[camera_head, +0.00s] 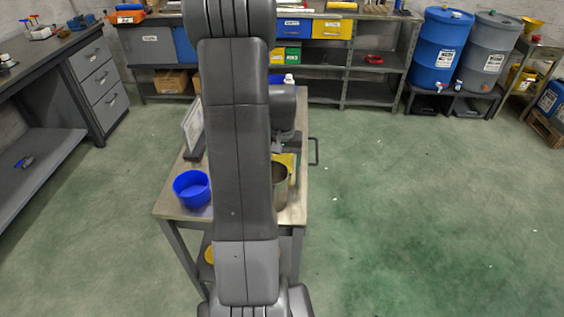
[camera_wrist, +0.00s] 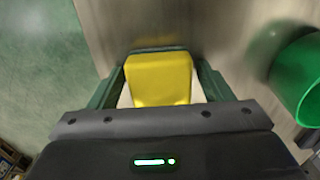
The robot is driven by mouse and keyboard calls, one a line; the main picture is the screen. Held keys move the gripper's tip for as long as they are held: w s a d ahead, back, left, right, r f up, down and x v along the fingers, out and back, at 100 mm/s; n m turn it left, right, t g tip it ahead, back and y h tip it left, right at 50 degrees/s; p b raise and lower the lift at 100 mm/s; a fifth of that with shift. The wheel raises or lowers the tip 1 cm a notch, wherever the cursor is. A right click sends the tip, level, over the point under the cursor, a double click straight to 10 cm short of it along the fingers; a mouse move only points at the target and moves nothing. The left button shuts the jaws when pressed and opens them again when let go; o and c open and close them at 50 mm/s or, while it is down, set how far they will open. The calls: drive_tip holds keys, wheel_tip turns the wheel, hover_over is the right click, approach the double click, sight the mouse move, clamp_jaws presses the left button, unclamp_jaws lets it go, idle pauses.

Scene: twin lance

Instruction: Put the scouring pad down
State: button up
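In the wrist view my gripper (camera_wrist: 160,70) has its two fingers on either side of a yellow block-like scouring pad (camera_wrist: 160,80), with a dark green strip at its far edge. The fingers appear closed against its sides. A grey-brown tabletop (camera_wrist: 225,30) lies beyond it; whether the pad touches it I cannot tell. In the head view my arm hides most of the gripper. A yellow patch (camera_head: 291,160) shows beside the arm over the table (camera_head: 170,205); it may be the pad.
A blue bowl (camera_head: 191,188) stands on the table left of my arm. A metal pot (camera_head: 281,186) is partly hidden right of it. A white bottle (camera_head: 289,82) shows behind. Open floor (camera_head: 400,220) lies right of the table.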

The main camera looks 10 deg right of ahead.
sight(282, 160)
wheel_tip(282, 160, up, 12)
drive_tip(key=shift+r, duration=0.2)
idle(0.5)
drive_tip(key=shift+f, duration=0.1)
wheel_tip(282, 160, down, 12)
drive_tip(key=shift+r, duration=1.9)
drive_tip(key=shift+f, duration=0.1)
